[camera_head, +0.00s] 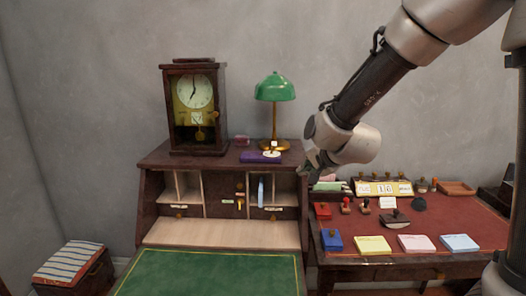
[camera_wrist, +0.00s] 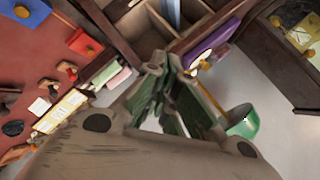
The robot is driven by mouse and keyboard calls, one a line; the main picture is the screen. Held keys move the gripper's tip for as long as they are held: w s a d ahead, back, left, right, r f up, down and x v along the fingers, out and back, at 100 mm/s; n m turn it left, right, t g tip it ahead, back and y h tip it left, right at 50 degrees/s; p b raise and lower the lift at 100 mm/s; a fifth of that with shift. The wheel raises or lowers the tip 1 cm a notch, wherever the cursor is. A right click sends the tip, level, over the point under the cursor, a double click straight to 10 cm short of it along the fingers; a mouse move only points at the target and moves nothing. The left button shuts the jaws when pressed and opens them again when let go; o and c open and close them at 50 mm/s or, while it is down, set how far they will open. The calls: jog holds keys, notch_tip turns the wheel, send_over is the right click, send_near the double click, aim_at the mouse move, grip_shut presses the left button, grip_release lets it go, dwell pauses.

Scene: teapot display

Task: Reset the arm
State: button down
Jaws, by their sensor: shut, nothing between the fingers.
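My arm comes in from the upper right in the head view, and its wrist bends down and left. My gripper (camera_head: 311,163) is at the end of it, in front of the right end of the desk's top and left of the red-topped table. It is small and partly hidden by the wrist there. In the wrist view my gripper (camera_wrist: 164,66) fills the lower middle, its fingers close together at the tips with nothing held.
The writing desk (camera_head: 222,233) carries a clock (camera_head: 194,108), a green lamp (camera_head: 275,88) and a purple box (camera_head: 255,157). The red-topped table (camera_head: 398,233) at right holds stamps, note pads and a date block (camera_head: 383,188). A striped stool (camera_head: 71,262) stands at left.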

jog(key=s+d+r+n+g+h, duration=0.1)
jog(key=s+d+r+n+g, duration=0.1)
jog(key=s+d, duration=0.5)
jog(key=s+d+r+n+g+h, duration=0.1)
jog(key=s+d+n, duration=0.3)
jog(key=s+d, duration=0.4)
jog(key=s+d+r+n+g+h, duration=0.1)
jog(key=s+d+r+n+g, duration=0.2)
jog(key=s+d, duration=0.5)
jog(key=s+r, duration=0.1)
jog(key=s, duration=0.6)
jog(key=shift+s+d+h, duration=0.2)
jog(key=shift+s+h, duration=0.05)
jog(key=shift+h, duration=0.05)
